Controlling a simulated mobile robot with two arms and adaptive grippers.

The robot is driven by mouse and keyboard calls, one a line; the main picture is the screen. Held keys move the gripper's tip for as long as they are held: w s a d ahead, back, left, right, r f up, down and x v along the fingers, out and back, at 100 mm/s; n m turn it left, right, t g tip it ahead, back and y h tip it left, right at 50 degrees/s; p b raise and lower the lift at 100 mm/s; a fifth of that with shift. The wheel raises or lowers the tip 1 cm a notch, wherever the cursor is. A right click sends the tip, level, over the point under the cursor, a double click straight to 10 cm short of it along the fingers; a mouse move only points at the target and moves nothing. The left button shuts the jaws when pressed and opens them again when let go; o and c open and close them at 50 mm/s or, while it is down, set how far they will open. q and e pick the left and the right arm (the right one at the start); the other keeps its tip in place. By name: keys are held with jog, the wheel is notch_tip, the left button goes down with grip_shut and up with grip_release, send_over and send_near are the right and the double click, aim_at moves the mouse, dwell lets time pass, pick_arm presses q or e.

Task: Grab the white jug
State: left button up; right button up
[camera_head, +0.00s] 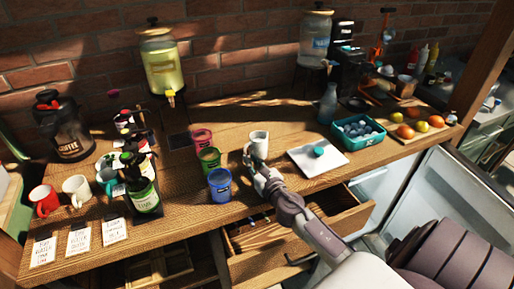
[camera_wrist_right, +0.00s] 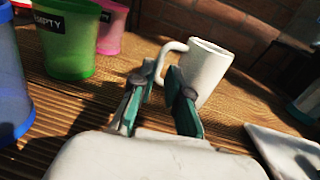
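The white jug (camera_head: 259,143) stands upright on the wooden table (camera_head: 300,135), right of the coloured cups. In the right wrist view the jug (camera_wrist_right: 210,68) has its looped handle on the left side. My right gripper (camera_head: 258,170) is at the near side of the jug. In the wrist view the right gripper (camera_wrist_right: 160,80) is open, its two teal-padded fingers apart. The handle shows beyond the gap between them, and the right finger covers part of the jug's lower left. I cannot tell whether it touches. My left gripper is not in view.
Blue (camera_head: 220,185), green (camera_head: 209,159) and red (camera_head: 202,139) cups stand close on the left. A white square plate (camera_head: 312,165) and a teal crate (camera_head: 352,144) are on the right. An open drawer (camera_head: 275,247) sticks out below the table edge.

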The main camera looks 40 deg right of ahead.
aim_at(245, 152)
jog(key=w, duration=0.4)
jog(key=shift+w+d, duration=0.3)
jog(key=shift+w, duration=0.1)
jog(key=shift+s+r, duration=0.1)
grip_shut()
